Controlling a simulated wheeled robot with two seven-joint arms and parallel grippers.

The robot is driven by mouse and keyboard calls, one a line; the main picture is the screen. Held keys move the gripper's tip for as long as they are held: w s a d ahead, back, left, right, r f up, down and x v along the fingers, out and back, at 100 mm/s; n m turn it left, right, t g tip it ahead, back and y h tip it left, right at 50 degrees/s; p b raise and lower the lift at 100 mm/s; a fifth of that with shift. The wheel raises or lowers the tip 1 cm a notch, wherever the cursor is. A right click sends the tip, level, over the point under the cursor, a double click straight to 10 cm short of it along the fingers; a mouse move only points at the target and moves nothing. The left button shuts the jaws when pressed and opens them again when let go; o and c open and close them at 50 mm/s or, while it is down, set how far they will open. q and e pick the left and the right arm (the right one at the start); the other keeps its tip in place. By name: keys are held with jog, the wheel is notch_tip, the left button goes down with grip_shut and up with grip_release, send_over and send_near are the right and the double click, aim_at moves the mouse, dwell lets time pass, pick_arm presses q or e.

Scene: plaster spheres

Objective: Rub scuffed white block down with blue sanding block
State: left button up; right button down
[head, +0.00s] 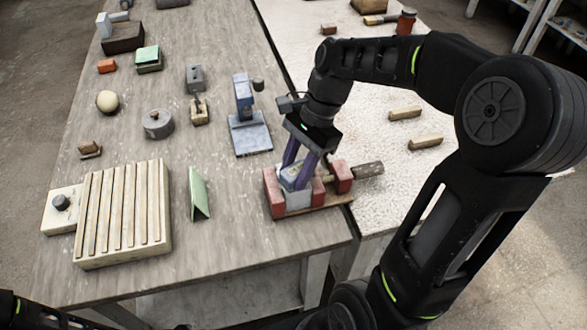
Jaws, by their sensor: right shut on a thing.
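My right gripper (295,176) points down over a red-jawed vise (272,196) near the table's front right corner. It is shut on the blue sanding block (288,181), which is small and partly hidden by the fingers. The scuffed white block (297,201) sits between the red jaws, directly under the blue block. The two look to be touching, but the fingers hide the contact. My left gripper is out of view.
A slatted wooden rack (122,215) and a green folded piece (198,194) lie to the left. A blue-grey stand (250,135) is just behind the vise. Two pale wooden bars (405,113) lie on the white surface (385,155) at right.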

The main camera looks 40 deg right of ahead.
jog(key=shift+d, duration=0.25)
jog(key=shift+d, duration=0.55)
jog(key=shift+a, duration=0.1)
jog(key=shift+a+f+p, duration=0.1)
jog(key=shift+a+p, duration=0.3)
jog(key=shift+a, duration=0.6)
jog(key=shift+s+a, duration=0.1)
jog(key=shift+a, duration=0.95)
jog(key=shift+d, duration=0.1)
